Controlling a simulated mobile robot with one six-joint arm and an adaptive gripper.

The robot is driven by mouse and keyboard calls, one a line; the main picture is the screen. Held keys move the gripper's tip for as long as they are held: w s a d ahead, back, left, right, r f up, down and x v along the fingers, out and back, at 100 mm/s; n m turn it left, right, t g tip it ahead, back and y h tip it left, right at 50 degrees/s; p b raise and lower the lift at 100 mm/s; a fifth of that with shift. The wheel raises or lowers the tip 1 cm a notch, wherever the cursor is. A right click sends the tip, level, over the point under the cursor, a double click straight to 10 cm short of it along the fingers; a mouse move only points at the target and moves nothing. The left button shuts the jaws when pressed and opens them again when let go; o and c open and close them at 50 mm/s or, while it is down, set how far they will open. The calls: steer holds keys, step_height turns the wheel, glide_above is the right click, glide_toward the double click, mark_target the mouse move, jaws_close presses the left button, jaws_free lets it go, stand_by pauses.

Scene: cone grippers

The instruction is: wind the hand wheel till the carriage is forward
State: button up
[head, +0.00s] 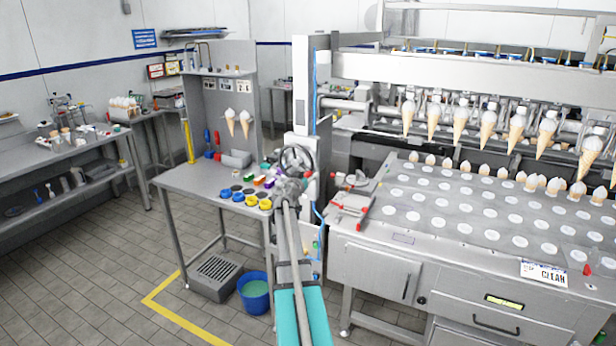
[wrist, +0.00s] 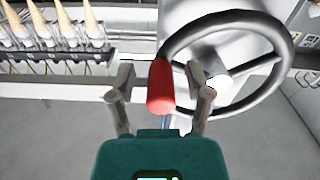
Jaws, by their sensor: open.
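The hand wheel, with a dark round rim, shows in the wrist view (wrist: 287,45) and sits on the front post of the machine in the head view (head: 284,154). Its red handle (wrist: 161,86) stands between the two fingers of my gripper (wrist: 160,80). The fingers are open, one on each side of the handle, and a gap shows on both sides. In the head view my gripper (head: 289,186) is just below the wheel and hides part of it. The machine's row of cone grippers (head: 462,97) holds several hanging cones above the rear of the tabletop.
A grey side table (head: 190,181) with yellow and dark round items is left of the wheel. A red-handled clamp fixture (head: 350,207) sits right of it. The machine's steel tabletop (head: 400,235) has several white round spots. A blue bucket (head: 255,284) stands on the floor.

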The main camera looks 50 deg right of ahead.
jaws_close()
steer(key=shift+w+a, duration=0.15)
stand_by(0.6)
